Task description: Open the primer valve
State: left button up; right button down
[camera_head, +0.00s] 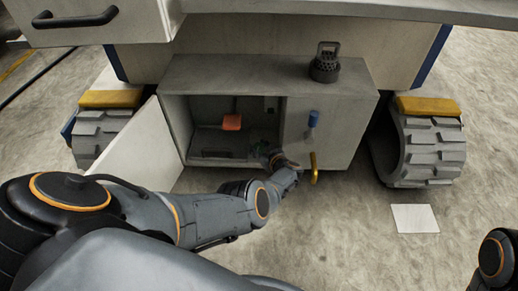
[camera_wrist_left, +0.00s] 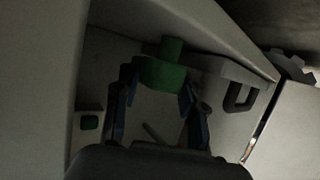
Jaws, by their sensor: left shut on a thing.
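A green knob (camera_wrist_left: 165,71), which may be the primer valve, shows in the left wrist view inside an open grey cabinet. The two fingers of my left gripper (camera_wrist_left: 160,88) are on either side of it, and the gripper is shut on it. In the head view my left gripper (camera_head: 272,157) reaches into the right part of the cabinet opening. The knob cannot be made out there. My right gripper is out of view.
The grey cabinet (camera_head: 205,73) has its white door (camera_head: 135,148) swung open to the left. An orange-red block (camera_head: 232,122) is inside. A dark cylinder (camera_head: 325,69) stands on top.

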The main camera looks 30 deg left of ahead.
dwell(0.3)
pick_arm(q)
jog(key=o, duration=1.2)
jog(key=shift+c, duration=0.2)
